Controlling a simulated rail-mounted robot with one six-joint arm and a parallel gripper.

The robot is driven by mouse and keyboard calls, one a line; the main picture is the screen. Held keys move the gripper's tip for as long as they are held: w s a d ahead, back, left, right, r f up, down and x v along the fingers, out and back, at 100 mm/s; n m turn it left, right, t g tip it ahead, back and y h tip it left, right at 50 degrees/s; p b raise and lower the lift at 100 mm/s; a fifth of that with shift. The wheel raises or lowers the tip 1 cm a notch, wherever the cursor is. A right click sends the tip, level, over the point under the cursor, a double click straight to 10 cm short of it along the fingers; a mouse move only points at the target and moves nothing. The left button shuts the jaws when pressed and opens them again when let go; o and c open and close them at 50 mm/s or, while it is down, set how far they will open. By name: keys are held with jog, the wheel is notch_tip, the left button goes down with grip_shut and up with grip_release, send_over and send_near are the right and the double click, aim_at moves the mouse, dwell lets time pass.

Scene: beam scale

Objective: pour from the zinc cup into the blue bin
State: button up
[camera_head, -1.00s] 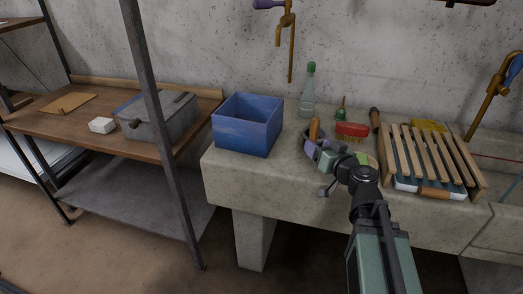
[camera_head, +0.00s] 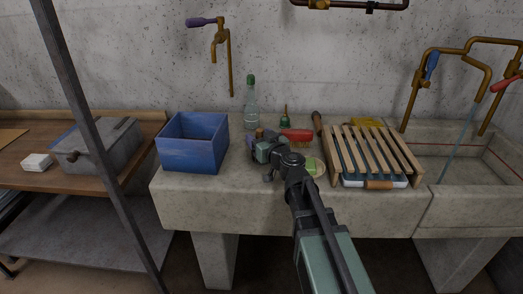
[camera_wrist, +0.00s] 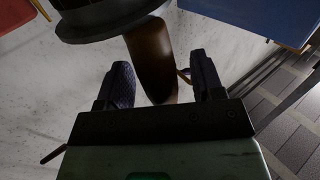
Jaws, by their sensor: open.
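The blue bin (camera_head: 193,145) stands open-topped on the left end of the stone counter; its corner shows at the upper right of the wrist view (camera_wrist: 265,18). My gripper (camera_head: 259,146) is low over the counter, right of the bin. In the wrist view my gripper (camera_wrist: 163,78) is open, with a brown handle (camera_wrist: 148,50) between its two fingers. A dark grey round body (camera_wrist: 95,25) at the top edge joins or adjoins this handle; it is probably the zinc cup, mostly cut off.
A slatted wooden rack (camera_head: 372,152) is further right, then a sink (camera_head: 470,165). A shelf post (camera_head: 95,130) rises left of the bin.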

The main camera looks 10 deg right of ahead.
grip_shut()
dwell(0.3)
notch_tip(320, 180, up, 20)
jog(key=p, duration=2)
jog(key=c, duration=0.7)
grip_release()
jog(key=c, duration=0.4)
jog(key=shift+o, duration=0.2)
